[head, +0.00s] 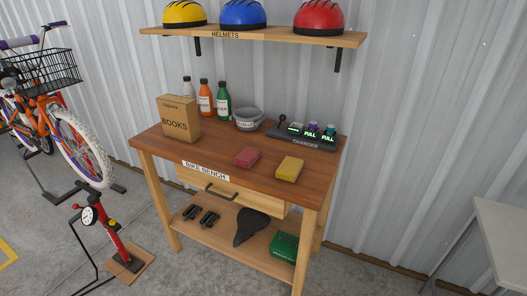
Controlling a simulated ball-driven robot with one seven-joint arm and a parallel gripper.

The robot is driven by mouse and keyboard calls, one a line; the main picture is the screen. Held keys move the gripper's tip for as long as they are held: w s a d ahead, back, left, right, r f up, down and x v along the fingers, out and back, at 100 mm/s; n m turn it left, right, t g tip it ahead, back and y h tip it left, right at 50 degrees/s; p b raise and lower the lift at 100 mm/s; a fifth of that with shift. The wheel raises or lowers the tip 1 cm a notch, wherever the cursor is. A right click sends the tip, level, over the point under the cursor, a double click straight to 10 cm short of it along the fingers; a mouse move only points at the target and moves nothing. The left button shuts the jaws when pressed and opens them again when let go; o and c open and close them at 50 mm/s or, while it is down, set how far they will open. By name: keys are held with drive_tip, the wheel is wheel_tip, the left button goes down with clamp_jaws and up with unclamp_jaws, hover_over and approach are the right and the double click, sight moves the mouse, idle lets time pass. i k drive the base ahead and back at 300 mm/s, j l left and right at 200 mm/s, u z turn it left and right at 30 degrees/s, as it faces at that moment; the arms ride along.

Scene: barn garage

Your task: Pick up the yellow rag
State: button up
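The yellow rag (290,168) lies folded on the top of the wooden bike bench (222,156), near its front right. A red rag (247,157) of similar shape lies a little to its left, apart from it. The black charger (301,136) stands behind the yellow rag. My gripper does not show in the head view.
On the bench stand a books box (180,119), several bottles (205,98) and a grey bowl (248,119). A helmet shelf (255,37) hangs above. A bicycle (62,125) and red pump (112,235) stand left; a pale table (503,235) stands right. Floor between bench and table looks clear.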

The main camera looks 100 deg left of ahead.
sight(289, 169)
drive_tip(key=u, duration=2.45)
